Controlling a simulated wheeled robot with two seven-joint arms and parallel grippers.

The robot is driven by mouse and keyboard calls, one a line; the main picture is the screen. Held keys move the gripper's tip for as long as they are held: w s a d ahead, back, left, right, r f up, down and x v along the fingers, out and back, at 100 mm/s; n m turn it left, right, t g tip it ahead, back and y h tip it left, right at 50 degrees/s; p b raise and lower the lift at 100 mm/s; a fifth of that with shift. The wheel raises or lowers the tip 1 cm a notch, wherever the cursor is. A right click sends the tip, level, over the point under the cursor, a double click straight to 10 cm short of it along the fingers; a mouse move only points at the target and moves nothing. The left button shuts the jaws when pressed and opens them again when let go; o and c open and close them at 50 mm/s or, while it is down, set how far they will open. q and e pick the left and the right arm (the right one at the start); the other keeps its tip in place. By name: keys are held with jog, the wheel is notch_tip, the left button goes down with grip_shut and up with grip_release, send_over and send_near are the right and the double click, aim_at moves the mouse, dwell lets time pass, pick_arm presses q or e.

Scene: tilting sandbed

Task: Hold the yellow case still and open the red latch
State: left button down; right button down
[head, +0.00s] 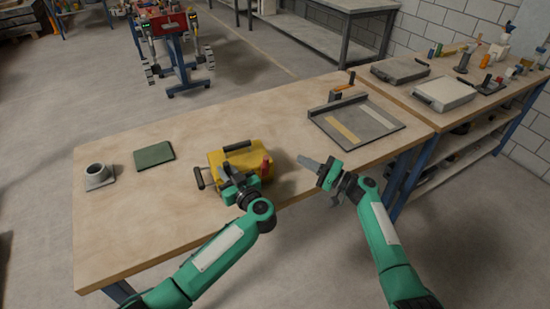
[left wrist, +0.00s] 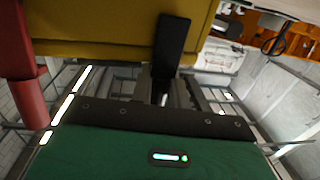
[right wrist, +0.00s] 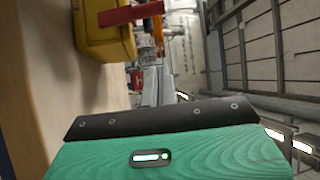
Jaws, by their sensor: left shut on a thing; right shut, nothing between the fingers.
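The yellow case (head: 216,160) sits near the front edge of the wooden table, with a black handle on top and another at its left side. The red latch (head: 267,166) is at its right end. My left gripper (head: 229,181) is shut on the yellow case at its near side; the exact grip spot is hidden. In the left wrist view the case (left wrist: 110,25) fills the top, with a red part at the left. My right gripper (head: 308,162) is shut and empty, right of the latch and apart from it. The right wrist view shows the latch (right wrist: 130,14) beside the case (right wrist: 100,40).
A grey cup-like fixture (head: 97,176) and a green pad (head: 154,154) lie left of the case. A grey tray (head: 385,127) with a raised edge lies at the table's right. The table between the case and tray is clear. A second bench (head: 410,92) adjoins at right.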

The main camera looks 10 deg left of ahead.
aim_at(265, 166)
jog(key=a, duration=0.9)
jog(key=shift+a+r, duration=0.2)
jog(key=shift+r, duration=0.25)
